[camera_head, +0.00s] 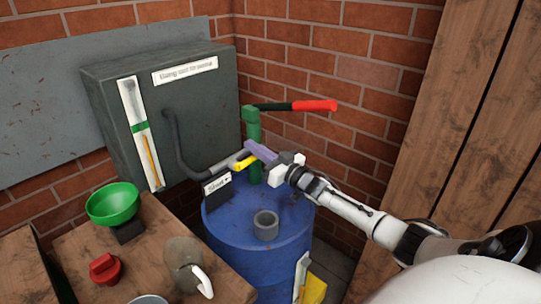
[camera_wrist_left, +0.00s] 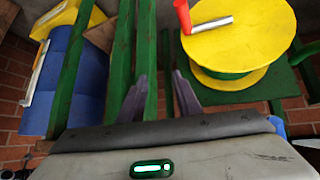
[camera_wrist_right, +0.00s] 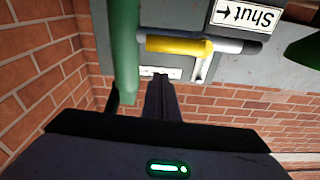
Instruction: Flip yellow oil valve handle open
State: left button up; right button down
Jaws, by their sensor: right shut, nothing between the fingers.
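The yellow valve handle (camera_head: 243,162) sits on a grey pipe beside the green pump post (camera_head: 254,134), above the blue drum (camera_head: 250,235). In the right wrist view the yellow handle (camera_wrist_right: 178,45) lies across the picture, beyond my fingertips. My right gripper (camera_head: 262,152) is shut and empty, close beside the handle; I cannot tell whether it touches it. Its fingers are together in the right wrist view (camera_wrist_right: 162,80). My left gripper (camera_wrist_left: 160,88) is open and empty in its own wrist view, away from the valve and outside the head view.
A "Shut" sign (camera_head: 217,184) with an arrow hangs by the valve. A red-gripped pump lever (camera_head: 300,106) extends above my right gripper. A grey cabinet (camera_head: 190,95) stands behind. A green funnel (camera_head: 113,204) and a jug (camera_head: 184,260) stand on the wooden bench. A yellow reel (camera_wrist_left: 240,35) is near my left gripper.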

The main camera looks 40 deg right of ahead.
jog(key=s, duration=1)
jog(key=shift+d+f, duration=0.4)
jog(key=shift+f, duration=0.05)
jog(key=shift+w, duration=0.1)
